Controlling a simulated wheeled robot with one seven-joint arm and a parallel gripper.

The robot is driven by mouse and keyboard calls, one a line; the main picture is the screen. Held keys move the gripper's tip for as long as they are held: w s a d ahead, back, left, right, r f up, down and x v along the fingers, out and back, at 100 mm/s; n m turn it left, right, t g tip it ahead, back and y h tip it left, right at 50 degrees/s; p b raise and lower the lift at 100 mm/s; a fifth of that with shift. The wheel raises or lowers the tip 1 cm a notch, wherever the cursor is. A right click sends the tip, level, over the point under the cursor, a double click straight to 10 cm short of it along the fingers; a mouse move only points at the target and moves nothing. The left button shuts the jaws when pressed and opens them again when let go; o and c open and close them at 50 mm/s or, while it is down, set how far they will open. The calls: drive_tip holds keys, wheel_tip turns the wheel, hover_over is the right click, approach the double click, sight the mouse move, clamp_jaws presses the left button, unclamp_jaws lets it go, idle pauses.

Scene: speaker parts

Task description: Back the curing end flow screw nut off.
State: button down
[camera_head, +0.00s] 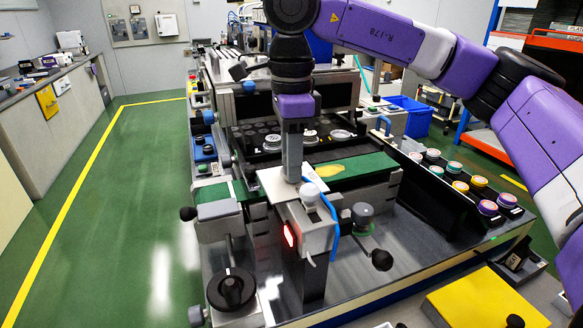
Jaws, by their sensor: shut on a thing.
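My gripper (292,178) points straight down over the near end of the green belt line, at a pale plate (272,184) on top of a grey unit. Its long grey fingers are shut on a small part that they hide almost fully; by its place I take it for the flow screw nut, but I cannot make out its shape. The grey unit (313,228) has a glowing red light (290,235) on its front. A white rounded cap (309,195) stands just right of the fingertips, apart from them.
A grey knob with a green ring (362,214) and a black ball handle (381,260) stand close on the right. A black handwheel (232,290) is at front left. A blue hose (333,222) runs by the unit. The rack of coloured speaker parts (459,186) is at right.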

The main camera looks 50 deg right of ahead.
drive_tip(key=shift+f+n+b, duration=0.1)
drive_tip(key=shift+n+b, duration=0.25)
drive_tip(key=shift+n, duration=0.75)
drive_tip(key=c, duration=0.9)
unclamp_jaws()
wheel_tip(320, 180, up, 8)
drive_tip(key=shift+f, duration=0.1)
